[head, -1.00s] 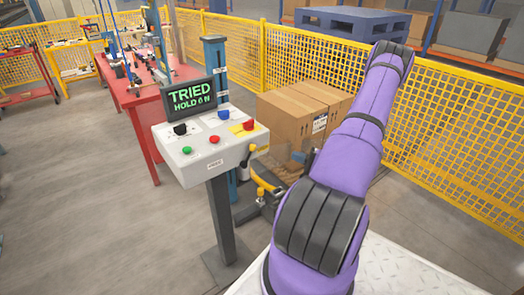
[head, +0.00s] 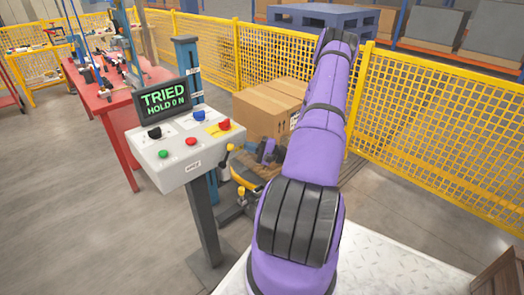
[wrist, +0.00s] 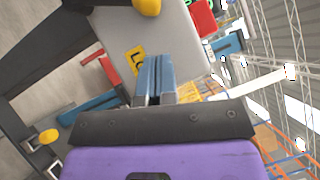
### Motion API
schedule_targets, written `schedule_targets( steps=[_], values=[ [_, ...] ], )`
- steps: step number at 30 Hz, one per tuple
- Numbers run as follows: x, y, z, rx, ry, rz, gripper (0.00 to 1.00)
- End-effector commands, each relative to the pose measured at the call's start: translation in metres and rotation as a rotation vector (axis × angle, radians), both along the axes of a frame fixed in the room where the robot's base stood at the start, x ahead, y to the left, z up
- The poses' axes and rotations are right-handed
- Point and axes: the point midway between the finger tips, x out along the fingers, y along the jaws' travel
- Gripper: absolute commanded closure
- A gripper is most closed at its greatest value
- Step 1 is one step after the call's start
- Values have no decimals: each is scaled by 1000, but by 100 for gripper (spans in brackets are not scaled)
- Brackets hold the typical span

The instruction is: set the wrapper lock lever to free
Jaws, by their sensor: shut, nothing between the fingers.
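The lock lever shows as a yellow knob (head: 231,148) at the right side of the light grey control box (head: 170,178). In the wrist view a yellow knob (wrist: 146,7) is cut by the top edge, above my fingers. My gripper (wrist: 153,62) is shut and empty, with its blue fingertips in front of the box's side and apart from the knob. A yellow label (wrist: 135,61) is partly covered by the fingers, so I cannot read the lever's setting. In the head view my arm hides most of the gripper.
The screen (head: 162,99) reads "TRIED HOLD 0 N". Several coloured controls sit on the box top, including a red button (head: 191,141). Cardboard boxes (head: 262,112) stand behind, before a yellow mesh fence (head: 440,150). A red table (head: 100,105) is at left.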

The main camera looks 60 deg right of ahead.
Motion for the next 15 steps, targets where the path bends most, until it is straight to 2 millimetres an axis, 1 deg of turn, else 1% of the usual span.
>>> schedule_targets(
  steps=[1, 6, 10, 15],
  values=[
    [3, 8, 3, 1, 1, 2, 100],
    [10, 26, 8, 1, 1, 2, 100],
    [12, 32, 11, 1, 1, -1, 100],
    [13, 34, 11, 0, 0, -1, 100]
  ],
)
